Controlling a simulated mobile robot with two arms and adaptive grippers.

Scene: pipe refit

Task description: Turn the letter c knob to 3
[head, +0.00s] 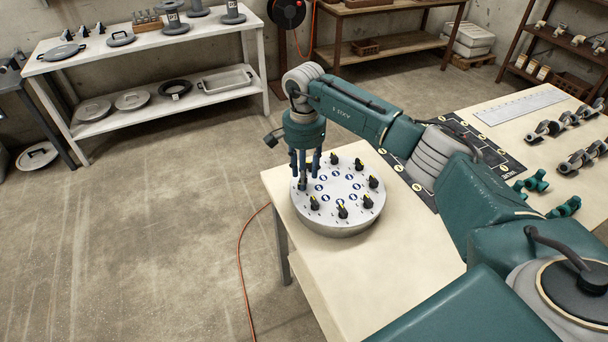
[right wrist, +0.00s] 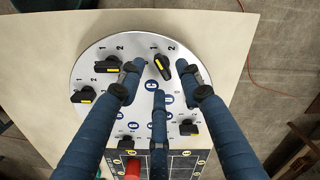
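A round pale dial plate (head: 335,222) with several black knobs and blue round letter badges stands on the cream table. My right gripper (head: 305,178) points down over the plate's left edge in the head view. In the right wrist view its blue fingers (right wrist: 158,92) are spread apart around a black knob with a yellow mark (right wrist: 161,66). Numbers 1 and 2 are printed beside this knob. The blue badge (right wrist: 154,86) by it looks like a C but is too small to be sure. Whether any finger touches the knob, I cannot tell. My left gripper is not seen.
Neighbouring knobs (right wrist: 108,64) and (right wrist: 83,95) sit close to the fingers. The cream table (head: 392,285) also holds a black marked mat (head: 490,147), green pipe fittings (head: 537,181) and grey fittings (head: 575,160). A white shelf (head: 225,31) stands behind on the left.

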